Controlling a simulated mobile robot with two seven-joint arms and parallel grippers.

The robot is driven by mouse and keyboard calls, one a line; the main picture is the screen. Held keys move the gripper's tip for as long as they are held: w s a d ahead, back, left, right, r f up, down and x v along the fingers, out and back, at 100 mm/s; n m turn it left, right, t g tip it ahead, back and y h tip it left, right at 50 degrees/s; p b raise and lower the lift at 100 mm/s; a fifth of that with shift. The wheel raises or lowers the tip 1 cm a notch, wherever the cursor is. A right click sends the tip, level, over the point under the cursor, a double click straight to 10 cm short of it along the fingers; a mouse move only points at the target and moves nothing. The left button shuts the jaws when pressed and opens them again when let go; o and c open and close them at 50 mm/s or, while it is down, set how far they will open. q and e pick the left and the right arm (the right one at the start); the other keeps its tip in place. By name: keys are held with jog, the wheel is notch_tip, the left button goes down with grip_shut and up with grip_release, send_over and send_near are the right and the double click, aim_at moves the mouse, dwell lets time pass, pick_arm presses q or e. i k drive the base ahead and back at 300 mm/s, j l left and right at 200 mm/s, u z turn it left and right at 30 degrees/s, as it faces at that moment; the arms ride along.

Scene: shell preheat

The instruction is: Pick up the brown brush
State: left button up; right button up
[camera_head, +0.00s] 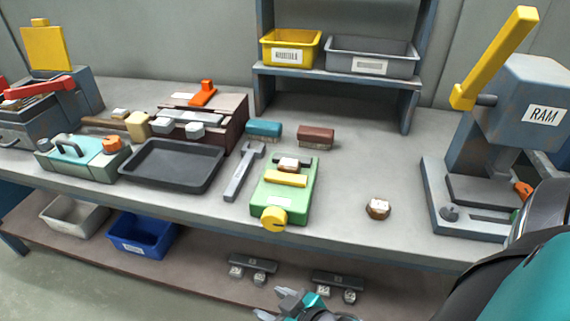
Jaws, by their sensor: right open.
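The brown brush (316,135) lies on the workbench top, right of a teal brush (264,130) and behind a green fixture (284,190). It has a reddish-brown top and a paler underside. Nothing covers it. My right gripper (273,303) is at the bottom edge of the head view, open and empty, partly cut off by the frame. In the picture it is well below the brown brush, in front of the bench, and apart from it. My left gripper is not in view.
A wrench (244,170) lies left of the green fixture, beside a dark tray (172,166). The RAM press (520,120) stands at far right. A shelf with a yellow bin (290,48) rises behind. Bench right of the brush is clear.

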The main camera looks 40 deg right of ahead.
aim_at(309, 137)
jog(key=z, duration=1.35)
jog(key=j+u, duration=0.15)
